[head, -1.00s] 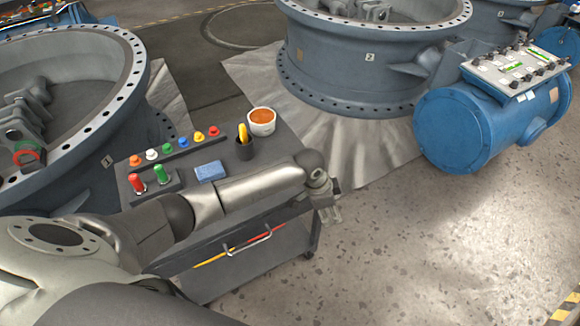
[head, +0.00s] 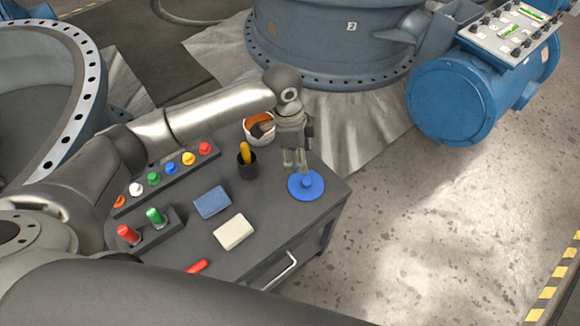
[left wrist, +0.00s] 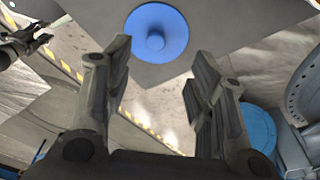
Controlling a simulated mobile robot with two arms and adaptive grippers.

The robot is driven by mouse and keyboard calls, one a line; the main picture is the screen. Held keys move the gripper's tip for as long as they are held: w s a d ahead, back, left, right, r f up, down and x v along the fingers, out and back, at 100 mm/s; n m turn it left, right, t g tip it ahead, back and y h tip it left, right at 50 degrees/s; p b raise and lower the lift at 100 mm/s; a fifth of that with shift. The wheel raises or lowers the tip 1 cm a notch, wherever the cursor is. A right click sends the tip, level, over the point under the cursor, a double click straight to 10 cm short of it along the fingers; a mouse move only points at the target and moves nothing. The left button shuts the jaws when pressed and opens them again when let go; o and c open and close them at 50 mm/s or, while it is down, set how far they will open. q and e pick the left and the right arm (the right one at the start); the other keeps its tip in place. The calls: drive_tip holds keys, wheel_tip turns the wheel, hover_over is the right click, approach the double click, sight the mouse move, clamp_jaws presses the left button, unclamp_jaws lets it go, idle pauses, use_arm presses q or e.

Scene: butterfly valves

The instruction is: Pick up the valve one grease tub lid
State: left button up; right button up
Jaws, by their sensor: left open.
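The grease tub lid (head: 306,186) is a blue disc with a raised knob, lying flat near the right end of the dark cart top. It also shows at the top of the left wrist view (left wrist: 155,33). My left gripper (head: 295,168) points down just above the lid, open and empty, its fingers apart from the knob. In the left wrist view the open fingers (left wrist: 158,68) spread below the lid. The open tub (head: 259,128), white with orange grease, stands behind my left arm, partly hidden. My right gripper (left wrist: 38,35) seems to show at the upper left of the left wrist view.
The cart top (head: 275,222) also holds a black cup (head: 247,166) with a yellow item, a blue sponge (head: 211,202), a pale block (head: 233,232), a row of coloured knobs and red and green handles. Large valves stand behind. Floor right of the cart is clear.

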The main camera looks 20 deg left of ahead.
use_arm(q)
hover_over(306, 181)
drive_tip(key=a, duration=0.1)
wheel_tip(306, 181, down, 5)
drive_tip(key=shift+s+r, duration=0.1)
drive_tip(key=shift+r, duration=0.05)
drive_tip(key=shift+f, duration=0.3)
drive_tip(key=f, duration=0.4)
drive_tip(key=shift+d+f, duration=0.1)
drive_tip(key=shift+d, duration=0.3)
drive_tip(key=shift+f, duration=0.25)
drive_tip(key=c, duration=0.9)
use_arm(e)
drive_tip(key=s+d, duration=0.1)
drive_tip(key=d, duration=0.1)
drive_tip(key=shift+s+d+f, duration=0.15)
drive_tip(key=shift+s+d, duration=0.25)
